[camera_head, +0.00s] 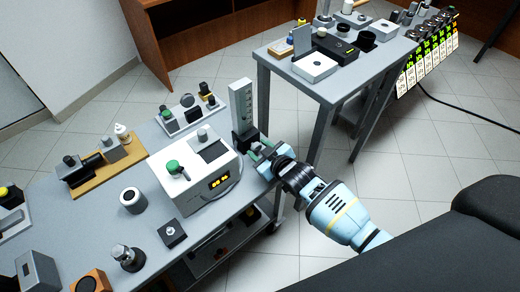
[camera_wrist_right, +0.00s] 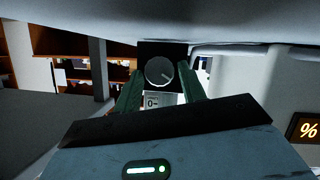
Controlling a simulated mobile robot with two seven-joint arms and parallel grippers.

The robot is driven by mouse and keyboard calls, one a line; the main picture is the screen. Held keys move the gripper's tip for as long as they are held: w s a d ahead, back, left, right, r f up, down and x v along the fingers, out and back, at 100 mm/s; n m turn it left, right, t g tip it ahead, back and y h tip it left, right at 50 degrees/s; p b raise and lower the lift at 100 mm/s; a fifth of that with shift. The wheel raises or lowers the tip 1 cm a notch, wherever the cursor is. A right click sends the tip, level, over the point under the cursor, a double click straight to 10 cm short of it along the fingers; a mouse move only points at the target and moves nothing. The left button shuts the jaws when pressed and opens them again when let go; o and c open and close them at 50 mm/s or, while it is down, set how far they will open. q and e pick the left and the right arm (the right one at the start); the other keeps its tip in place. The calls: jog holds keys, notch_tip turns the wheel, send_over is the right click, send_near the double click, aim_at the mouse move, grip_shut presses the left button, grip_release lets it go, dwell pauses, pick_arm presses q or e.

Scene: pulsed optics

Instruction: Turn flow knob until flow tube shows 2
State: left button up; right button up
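The flow tube (camera_head: 241,101) is an upright pale, clear block with a scale on a black base (camera_head: 243,138) at the right edge of the near table. Its reading is too small to tell. The flow knob (camera_wrist_right: 159,71) is a round grey dial with a light pointer line on a black block, above a small label showing 0. My right gripper (camera_head: 258,151) is at the tube's base. In the wrist view its green fingers (camera_wrist_right: 160,84) stand apart on either side of the knob, with what look like gaps. My left gripper is not in view.
A white instrument box (camera_head: 196,168) with a green knob and yellow display stands just left of my right gripper. The near table (camera_head: 100,216) holds several optics parts. A second table (camera_head: 290,75) with devices stands at the back right. Floor between them is clear.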

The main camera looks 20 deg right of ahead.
jog(key=shift+s+d+r, duration=0.15)
jog(key=shift+s+r, duration=0.05)
jog(key=shift+s, duration=0.4)
jog(key=p+v, duration=0.1)
jog(key=v, duration=0.4)
jog(key=shift+s+d+r+p, duration=0.1)
jog(key=shift+s+r+p, duration=0.05)
jog(key=shift+s+p, duration=0.2)
jog(key=shift+s+d+r, duration=0.1)
jog(key=shift+s+r, duration=0.05)
jog(key=shift+s, duration=0.2)
